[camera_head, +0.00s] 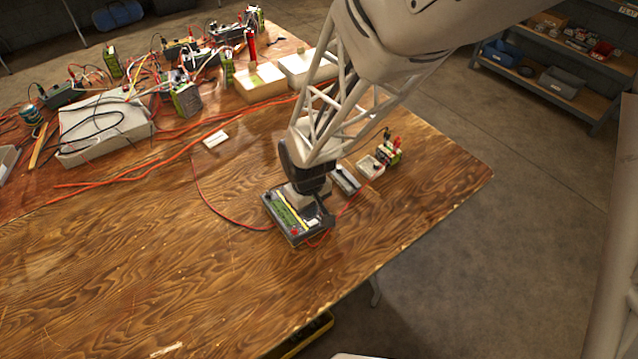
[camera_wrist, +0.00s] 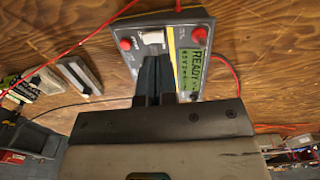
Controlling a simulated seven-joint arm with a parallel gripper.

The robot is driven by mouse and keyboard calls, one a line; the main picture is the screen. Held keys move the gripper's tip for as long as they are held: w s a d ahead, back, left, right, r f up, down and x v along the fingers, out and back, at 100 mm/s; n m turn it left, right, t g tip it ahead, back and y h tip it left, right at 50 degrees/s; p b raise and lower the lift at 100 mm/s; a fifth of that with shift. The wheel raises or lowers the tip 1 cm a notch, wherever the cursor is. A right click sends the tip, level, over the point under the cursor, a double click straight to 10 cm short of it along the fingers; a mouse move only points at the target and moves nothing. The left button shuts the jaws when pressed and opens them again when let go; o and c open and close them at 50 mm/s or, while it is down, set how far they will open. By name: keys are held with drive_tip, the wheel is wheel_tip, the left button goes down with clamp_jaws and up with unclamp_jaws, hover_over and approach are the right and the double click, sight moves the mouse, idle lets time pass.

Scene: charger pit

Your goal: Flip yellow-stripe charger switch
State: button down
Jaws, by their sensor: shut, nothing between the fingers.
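The charger (camera_head: 290,215) is a dark box with a yellow stripe and a green display, lying on the wooden table below my arm. In the wrist view the charger (camera_wrist: 190,42) shows a lit green screen (camera_wrist: 193,72) reading "READY", red knobs or plugs at its corners, and a yellow stripe (camera_wrist: 171,45). A white rocker switch (camera_wrist: 153,37) sits on its grey panel. My gripper (camera_wrist: 153,62) is shut and empty, its fingertips just below the switch in the picture. I cannot tell whether they touch the panel. In the head view my gripper (camera_head: 312,208) partly covers the charger.
Red wires (camera_head: 235,222) run from the charger across the table. Small grey and white boxes (camera_head: 370,166) and a green battery (camera_head: 394,158) stand just behind. Batteries, cables and a white case (camera_head: 105,130) crowd the back left. The front of the table (camera_head: 150,280) is mostly clear.

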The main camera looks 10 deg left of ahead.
sight(311, 223)
drive_tip(key=shift+r, duration=1.35)
drive_tip(key=shift+d+r, duration=0.2)
drive_tip(key=shift+r, duration=0.05)
drive_tip(key=s+d+r+m+t, duration=0.1)
drive_tip(key=s+d+r+m, duration=0.2)
drive_tip(key=d+r, duration=0.75)
drive_tip(key=s+d+r+m+t, duration=0.1)
drive_tip(key=s+d+r+m, duration=0.25)
drive_tip(key=d+r, duration=0.65)
drive_tip(key=s+d+r+m, duration=0.2)
drive_tip(key=s+d+r, duration=0.1)
drive_tip(key=s+d, duration=0.3)
drive_tip(key=shift+s+d+r+m+t, duration=0.3)
drive_tip(key=shift+s+d+m, duration=0.1)
drive_tip(key=shift+d, duration=0.4)
